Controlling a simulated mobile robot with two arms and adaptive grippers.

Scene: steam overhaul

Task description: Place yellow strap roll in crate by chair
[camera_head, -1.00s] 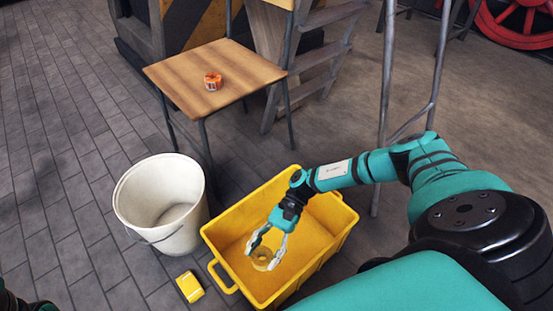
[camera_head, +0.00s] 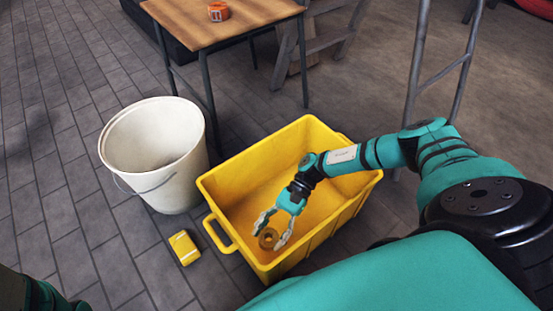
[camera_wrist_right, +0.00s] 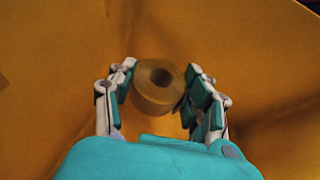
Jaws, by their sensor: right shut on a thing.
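The yellow crate (camera_head: 207,187) stands on the floor beside the chair. My right gripper (camera_head: 271,238) is inside the crate's opening, fingers pointing down, shut on a ring-shaped yellow-brown strap roll (camera_head: 268,239). The right wrist view shows the roll (camera_wrist_right: 157,103) between the fingertips (camera_wrist_right: 160,88), its round hole showing, with the crate's yellow inside behind it. I cannot tell whether the roll touches the crate's bottom. The chair (camera_head: 200,25) has a wooden seat and dark legs. Only part of my left arm shows at the lower left; its gripper is out of view.
A white bucket (camera_head: 150,150) stands left of the crate. A small yellow object (camera_head: 184,247) lies on the floor in front of the bucket. An orange roll (camera_head: 218,11) sits on the chair seat. Metal ladder-like legs (camera_head: 440,80) stand behind my right arm. Floor at the left is clear.

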